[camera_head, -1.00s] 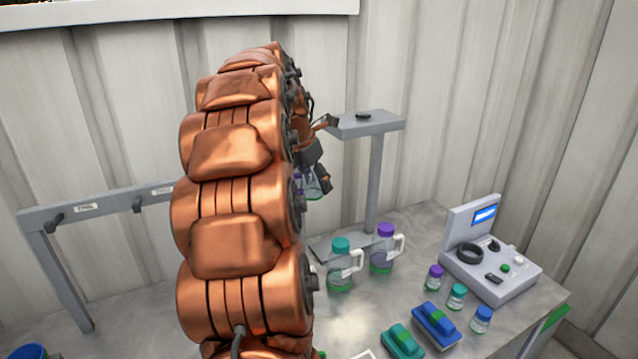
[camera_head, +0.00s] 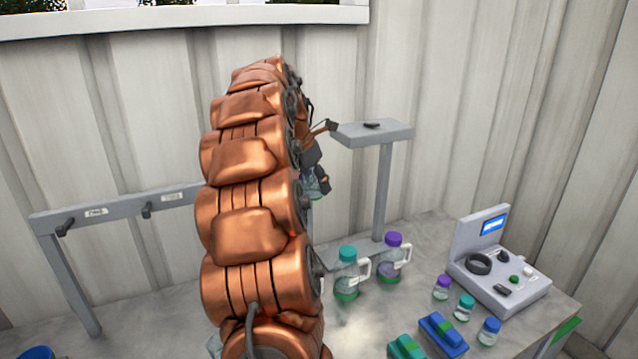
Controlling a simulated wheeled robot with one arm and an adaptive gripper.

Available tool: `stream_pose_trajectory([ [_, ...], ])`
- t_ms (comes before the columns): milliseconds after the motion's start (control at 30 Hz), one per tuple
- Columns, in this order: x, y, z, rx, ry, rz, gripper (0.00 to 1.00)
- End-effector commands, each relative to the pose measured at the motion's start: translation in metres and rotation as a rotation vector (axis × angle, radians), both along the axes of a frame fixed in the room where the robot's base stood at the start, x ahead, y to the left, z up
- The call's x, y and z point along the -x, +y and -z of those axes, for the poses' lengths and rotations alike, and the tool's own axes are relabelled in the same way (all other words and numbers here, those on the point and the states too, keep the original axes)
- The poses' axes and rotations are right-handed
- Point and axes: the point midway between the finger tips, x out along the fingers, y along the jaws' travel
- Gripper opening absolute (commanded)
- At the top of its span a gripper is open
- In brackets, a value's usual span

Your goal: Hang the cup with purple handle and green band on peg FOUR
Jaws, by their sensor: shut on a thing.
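My gripper (camera_head: 322,183) is at the far end of my copper arm, near the back wall and left of the raised shelf. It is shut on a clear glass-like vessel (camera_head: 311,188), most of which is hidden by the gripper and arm. I cannot make out its handle or band. The grey peg rail (camera_head: 120,207) stands at the left, with two dark pegs showing, one at its left end (camera_head: 65,227) and one farther right (camera_head: 147,211). Their labels are too small to read. My arm hides the rail's right part, so I cannot tell which peg is FOUR.
A clear jug with a teal lid (camera_head: 346,275) and one with a purple lid (camera_head: 391,260) stand below the raised shelf (camera_head: 373,134). Small capped jars (camera_head: 464,308), a blue block (camera_head: 443,333), a teal block (camera_head: 406,347) and a control box (camera_head: 500,280) occupy the right side.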

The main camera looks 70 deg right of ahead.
Motion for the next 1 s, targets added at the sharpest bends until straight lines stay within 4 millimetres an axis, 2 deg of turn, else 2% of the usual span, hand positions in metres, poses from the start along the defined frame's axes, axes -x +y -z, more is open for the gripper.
stream_pose_trajectory([
  [1000,-0.032,-0.034,0.006,0.0,0.0,-0.002,0.22],
])
